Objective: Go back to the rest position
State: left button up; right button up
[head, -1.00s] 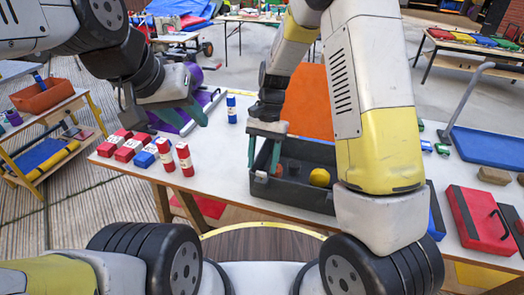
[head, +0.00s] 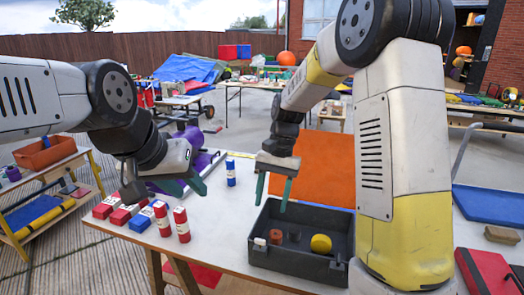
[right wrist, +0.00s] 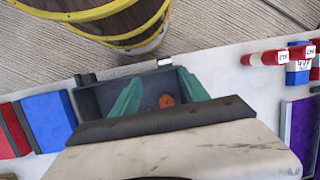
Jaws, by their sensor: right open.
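My left gripper (head: 184,190) hangs at the left above the table (head: 215,240), near the red and blue boxes; its green fingers look apart with nothing between them. My right gripper (head: 274,190) is open and empty above the left part of the dark grey bin (head: 290,265). In the right wrist view its two green fingers (right wrist: 161,98) stand apart over the bin. The bin holds a yellow round thing (head: 321,244), an orange-red piece (head: 276,237) and a small white piece (head: 260,242).
Red and blue boxes (head: 125,213) and two upright red cylinders (head: 181,224) stand left of the bin. A blue cylinder (head: 231,173) stands behind them. An orange panel (head: 318,165) lies behind the bin. A red case (head: 482,270) lies at the right.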

jog(key=s+d+r+n+t, duration=0.3)
jog(key=s+d+r+t, duration=0.6)
jog(key=s+r, duration=0.5)
jog(key=shift+s+d+n, duration=0.4)
jog(key=shift+s+d, duration=0.1)
jog(key=shift+d, duration=0.7)
dwell(0.3)
